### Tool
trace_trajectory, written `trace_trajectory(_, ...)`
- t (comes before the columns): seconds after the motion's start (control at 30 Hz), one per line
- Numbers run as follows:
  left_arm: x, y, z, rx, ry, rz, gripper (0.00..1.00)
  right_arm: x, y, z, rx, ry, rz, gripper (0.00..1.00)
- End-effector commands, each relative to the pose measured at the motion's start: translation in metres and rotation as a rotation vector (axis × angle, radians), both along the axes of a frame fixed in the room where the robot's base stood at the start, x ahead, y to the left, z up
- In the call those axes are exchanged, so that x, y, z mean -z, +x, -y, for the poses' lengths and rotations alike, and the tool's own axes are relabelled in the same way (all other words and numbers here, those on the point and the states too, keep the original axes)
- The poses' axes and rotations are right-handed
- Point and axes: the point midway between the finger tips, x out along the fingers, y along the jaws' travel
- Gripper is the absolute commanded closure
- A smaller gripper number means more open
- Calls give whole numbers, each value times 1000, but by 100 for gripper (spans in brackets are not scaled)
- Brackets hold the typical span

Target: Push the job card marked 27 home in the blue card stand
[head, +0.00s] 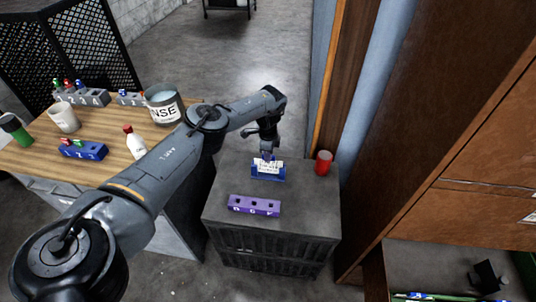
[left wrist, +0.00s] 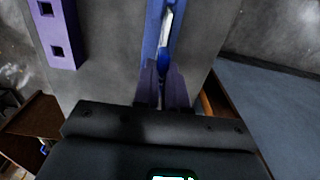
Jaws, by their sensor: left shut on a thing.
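The blue card stand (head: 268,177) sits on the dark grey cabinet top in the head view. A white job card (head: 267,166) stands upright in it; its print is too small to read as 27. My left gripper (head: 268,155) is directly above the stand, pointing down, its fingers shut on the card's upper part. In the left wrist view the purple fingers (left wrist: 163,88) close around the card (left wrist: 168,22), seen edge-on, with the blue stand (left wrist: 152,30) behind it. The fingers hide part of the card, and I cannot tell how deep it sits. My right gripper is not in view.
A purple block with square holes (head: 254,205) lies in front of the stand. A red cup (head: 324,162) stands to its right, near a wooden panel. The wooden table (head: 105,155) at left holds a tin (head: 163,104), a white bottle (head: 135,143) and a blue block (head: 83,150).

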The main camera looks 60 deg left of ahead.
Motion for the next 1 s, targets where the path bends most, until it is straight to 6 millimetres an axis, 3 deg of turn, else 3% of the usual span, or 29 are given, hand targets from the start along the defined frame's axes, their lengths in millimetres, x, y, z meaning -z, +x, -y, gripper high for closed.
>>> trace_trajectory(0.47,13,0,0,0,1,-1,100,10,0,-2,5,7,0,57)
trace_trajectory(0.5,12,0,0,0,1,-1,84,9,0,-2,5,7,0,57)
trace_trajectory(0.67,11,0,0,0,1,-1,59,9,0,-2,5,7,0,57)
trace_trajectory(0.87,11,0,0,0,1,-1,59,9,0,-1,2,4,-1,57)
trace_trajectory(1.0,11,0,0,0,0,0,42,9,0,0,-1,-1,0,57)
